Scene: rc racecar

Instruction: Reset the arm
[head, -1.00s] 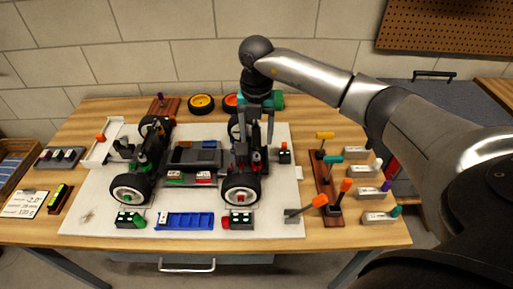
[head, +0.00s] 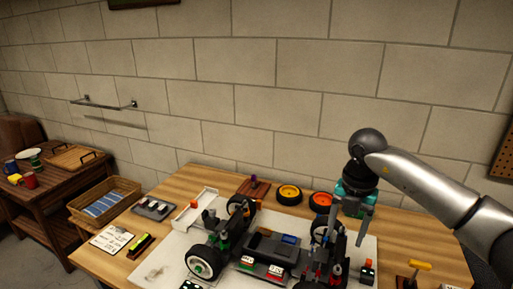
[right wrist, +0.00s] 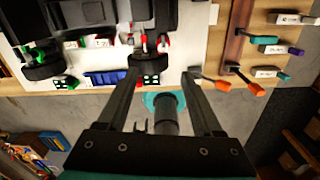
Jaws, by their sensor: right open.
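My right gripper (head: 352,228) hangs at the right of the head view, fingers down, above the right end of the racecar. In the right wrist view its two fingers (right wrist: 165,82) are spread apart with nothing between them. The RC racecar (head: 268,250) stands on a white mat (head: 165,262) on the wooden table; its right end is partly hidden behind my gripper. One wheel (right wrist: 148,78) of it shows in the right wrist view just beyond the fingertips. My left gripper is not in view.
Two loose wheels, one with a yellow rim (head: 289,195) and one orange (head: 321,202), lie behind the car. A wicker basket (head: 105,203) and a side table (head: 45,195) stand at left. Tools (right wrist: 238,80) with coloured handles lie at the table's right.

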